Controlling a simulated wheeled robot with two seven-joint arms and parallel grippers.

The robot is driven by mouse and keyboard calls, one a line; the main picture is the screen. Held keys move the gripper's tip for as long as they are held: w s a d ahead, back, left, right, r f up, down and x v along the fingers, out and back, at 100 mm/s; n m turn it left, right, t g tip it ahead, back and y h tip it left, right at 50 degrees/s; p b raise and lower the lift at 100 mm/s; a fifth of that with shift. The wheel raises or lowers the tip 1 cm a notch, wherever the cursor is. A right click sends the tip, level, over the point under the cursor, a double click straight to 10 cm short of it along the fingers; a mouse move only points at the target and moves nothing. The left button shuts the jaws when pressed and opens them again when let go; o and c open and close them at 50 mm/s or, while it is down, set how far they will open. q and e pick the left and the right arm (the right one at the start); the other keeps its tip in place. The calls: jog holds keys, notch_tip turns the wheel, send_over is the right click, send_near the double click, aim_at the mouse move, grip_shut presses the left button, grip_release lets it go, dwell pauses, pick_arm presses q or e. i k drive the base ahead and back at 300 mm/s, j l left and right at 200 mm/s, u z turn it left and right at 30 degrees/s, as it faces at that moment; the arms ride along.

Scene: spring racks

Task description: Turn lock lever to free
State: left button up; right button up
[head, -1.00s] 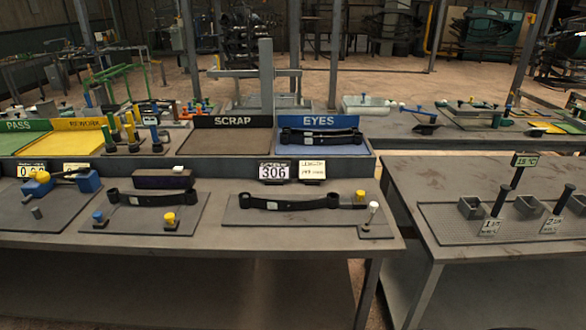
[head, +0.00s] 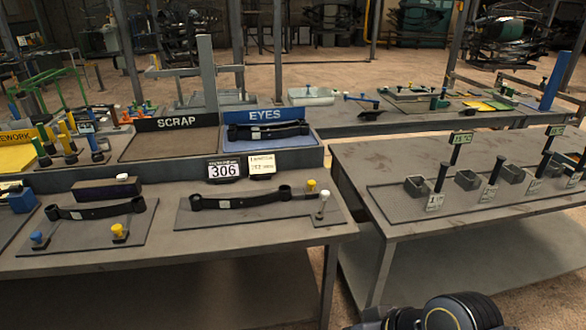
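A small lever with a white knob (head: 322,201) stands upright at the right end of a flat grey plate (head: 240,218) on the near bench. It looks like the lock lever, but its lock marking is too small to read. A black leaf spring (head: 245,199) with an eye at each end lies on the same plate. A yellow knob (head: 311,186) is at the spring's right end, just behind the white knob. Neither gripper shows. A black part of my arm with a yellow ring is at the bottom right, well apart from the lever.
A second plate with a spring (head: 95,211), a blue knob (head: 37,238) and a yellow knob (head: 119,230) is at left. The 306 sign (head: 224,170) stands behind. A gap separates this bench from the right bench (head: 400,225), which has several black-handled posts.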

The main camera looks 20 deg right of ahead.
aim_at(325, 193)
jog(key=i+l+u, duration=0.1)
jog(key=i+l, duration=0.75)
